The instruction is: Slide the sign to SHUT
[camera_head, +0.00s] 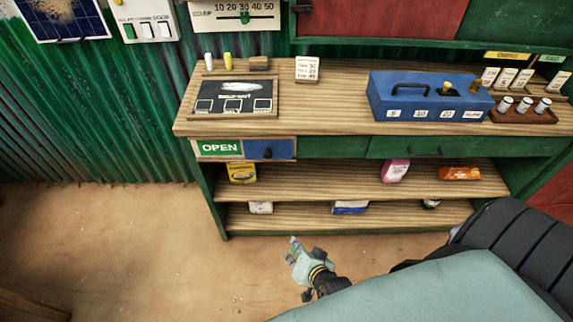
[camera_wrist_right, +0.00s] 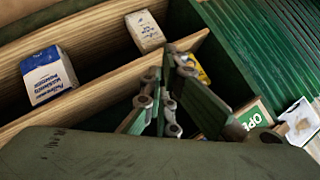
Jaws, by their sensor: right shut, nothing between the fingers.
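The sign (camera_head: 220,148) is on the front edge of the counter at its left end and reads OPEN in white on green. A blue sliding panel (camera_head: 283,148) with a dark knob (camera_head: 267,153) covers the right part of the sign's frame. In the right wrist view part of the sign (camera_wrist_right: 251,119) shows at the lower right. My right gripper (camera_head: 293,242) is shut and empty, low in front of the shelves and below the sign, apart from it. It also shows in the right wrist view (camera_wrist_right: 168,75). My left gripper is out of view.
A blue cash box (camera_head: 385,108) and a chalkboard tray (camera_head: 200,99) stand on the counter. Shelves (camera_head: 310,218) below hold several packets, including a yellow one (camera_head: 242,173) just under the sign. The floor (camera_head: 120,240) at left is clear.

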